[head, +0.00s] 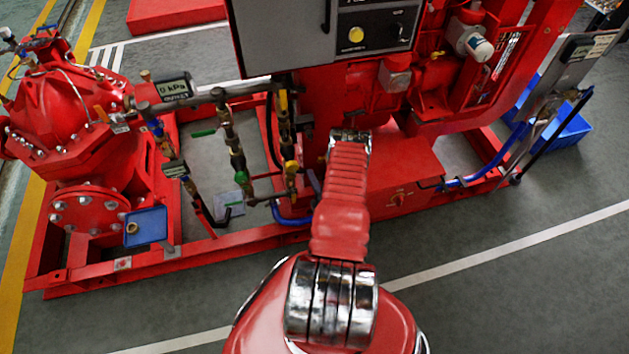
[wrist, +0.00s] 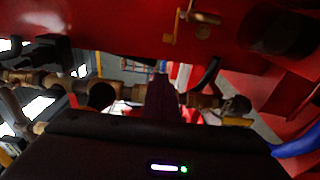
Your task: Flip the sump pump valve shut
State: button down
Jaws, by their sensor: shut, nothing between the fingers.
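I cannot tell for certain which valve is the sump pump valve. In the head view, brass pipework with a yellow-handled valve (head: 283,101) and a second yellow handle (head: 292,168) stands left of my arm. Green handles (head: 203,133) sit further left. In the wrist view, a brass pipe run (wrist: 50,80) crosses behind my gripper (wrist: 163,82), and a yellow lever (wrist: 238,121) shows to its right. The gripper's dark fingers are together and empty, in front of the pipe; contact is unclear. In the head view my arm hides the gripper.
The red skid frame (head: 200,250) surrounds the pipework. A grey control box (head: 280,35) hangs above, and the red pump (head: 65,110) stands at left. The front floor is clear.

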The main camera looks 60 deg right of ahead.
aim_at(324, 157)
jog(key=x, duration=0.7)
jog(key=s+d, duration=0.2)
jog(key=s, duration=0.1)
jog(key=shift+s+d, duration=0.1)
jog(key=shift+s, duration=0.15)
jog(key=shift+s+d, duration=0.1)
jog(key=shift+s, duration=0.15)
jog(key=shift+y, duration=0.3)
jog(key=shift+n, duration=0.3)
